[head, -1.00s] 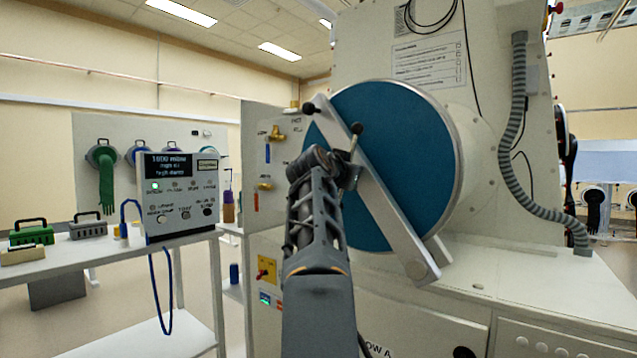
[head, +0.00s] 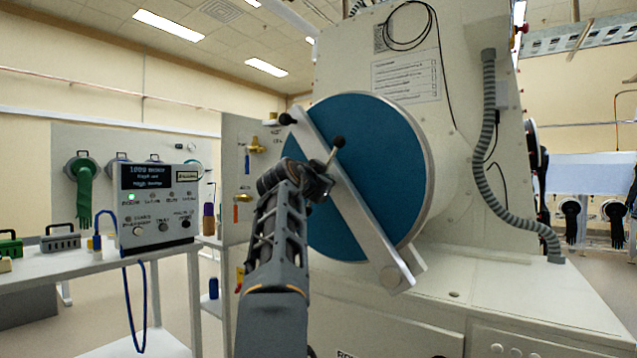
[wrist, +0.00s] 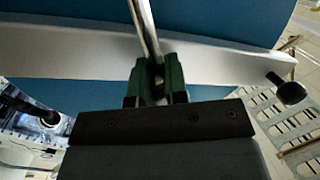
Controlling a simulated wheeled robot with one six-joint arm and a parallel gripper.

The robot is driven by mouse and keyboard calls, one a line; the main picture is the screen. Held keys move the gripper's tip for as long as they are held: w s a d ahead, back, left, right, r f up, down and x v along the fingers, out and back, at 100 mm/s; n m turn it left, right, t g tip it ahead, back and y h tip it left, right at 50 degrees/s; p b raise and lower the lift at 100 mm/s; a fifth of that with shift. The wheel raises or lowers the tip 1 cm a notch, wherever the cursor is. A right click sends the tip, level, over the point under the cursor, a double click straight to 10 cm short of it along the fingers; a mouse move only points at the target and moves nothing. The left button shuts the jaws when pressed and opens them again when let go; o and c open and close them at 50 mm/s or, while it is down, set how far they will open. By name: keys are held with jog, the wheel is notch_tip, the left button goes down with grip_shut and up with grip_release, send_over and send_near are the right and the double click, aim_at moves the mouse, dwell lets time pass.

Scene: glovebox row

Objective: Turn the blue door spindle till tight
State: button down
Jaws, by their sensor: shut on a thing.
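The blue round door (head: 385,130) closes the end of a white cylinder. A silver clamp bar (head: 372,225) runs diagonally across it, with a black knob (head: 286,119) at its upper left end. The spindle's thin metal handle (head: 333,156) stands out at the bar and has a black ball tip. My gripper (head: 324,178) is at the handle, in front of the bar. In the wrist view its green fingers (wrist: 154,84) are shut on the metal rod (wrist: 146,28), which crosses the bar. My gripper and arm hide the spindle's centre.
A panel with brass valves (head: 254,145) stands just left of the door. A display box (head: 158,205) with a blue cable sits on a white bench at the left. A grey corrugated hose (head: 489,120) hangs at the right. A white ledge (head: 450,290) juts out below the door.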

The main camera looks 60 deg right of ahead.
jog(key=c, duration=1.1)
grip_release()
jog(key=shift+c, duration=0.2)
jog(key=a+b, duration=0.2)
jog(key=a, duration=1.1)
jog(key=shift+s+a, duration=0.35)
jog(key=shift+s, duration=0.1)
